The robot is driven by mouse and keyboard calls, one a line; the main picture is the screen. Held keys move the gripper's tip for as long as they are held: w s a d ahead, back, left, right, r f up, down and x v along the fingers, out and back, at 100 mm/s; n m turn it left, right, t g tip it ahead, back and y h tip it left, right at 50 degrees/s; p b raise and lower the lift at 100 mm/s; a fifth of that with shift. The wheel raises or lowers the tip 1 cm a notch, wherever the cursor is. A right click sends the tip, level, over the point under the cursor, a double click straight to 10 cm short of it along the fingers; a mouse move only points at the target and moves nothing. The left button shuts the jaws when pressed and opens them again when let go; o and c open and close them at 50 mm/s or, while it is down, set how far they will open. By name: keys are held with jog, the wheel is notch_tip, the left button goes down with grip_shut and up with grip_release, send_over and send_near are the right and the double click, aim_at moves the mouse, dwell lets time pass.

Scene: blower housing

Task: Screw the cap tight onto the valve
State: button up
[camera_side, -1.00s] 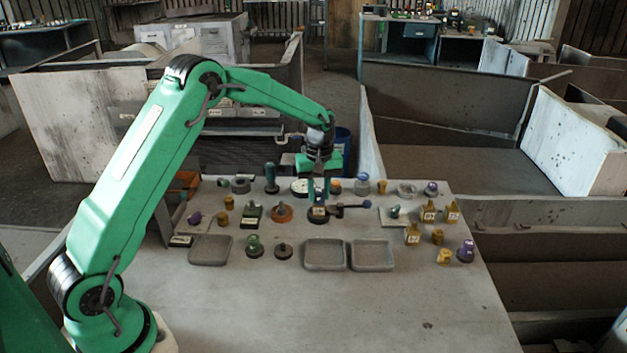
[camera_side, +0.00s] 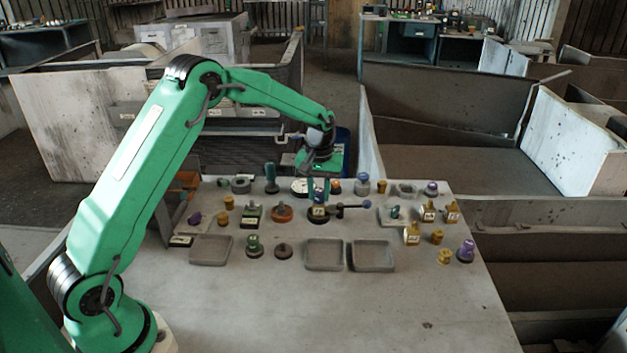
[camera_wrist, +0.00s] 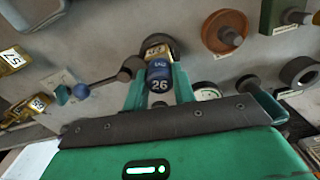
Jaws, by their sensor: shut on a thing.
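In the side view my gripper (camera_side: 319,188) points down at the back middle of the table, and the cap (camera_side: 318,198) shows small between the fingertips. In the side view the valve (camera_side: 318,211) stands upright right under the cap. How far the cap sits on its thread cannot be seen.
A dark lever with a blue ball end (camera_side: 367,206) sticks out right of the valve. An orange wheel (camera_side: 282,212) stands close on the left. Two grey trays (camera_side: 324,268) (camera_side: 373,270) lie in front. Tagged brass fittings (camera_side: 412,234) stand at right. The table's front is clear.

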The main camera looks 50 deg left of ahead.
jog(key=shift+s+m, duration=0.1)
jog(key=shift+m, duration=1.7)
jog(key=shift+o, duration=0.2)
jog(key=shift+m, duration=1)
grip_shut()
jog(key=o, duration=1.4)
grip_release()
jog(key=shift+r, duration=0.1)
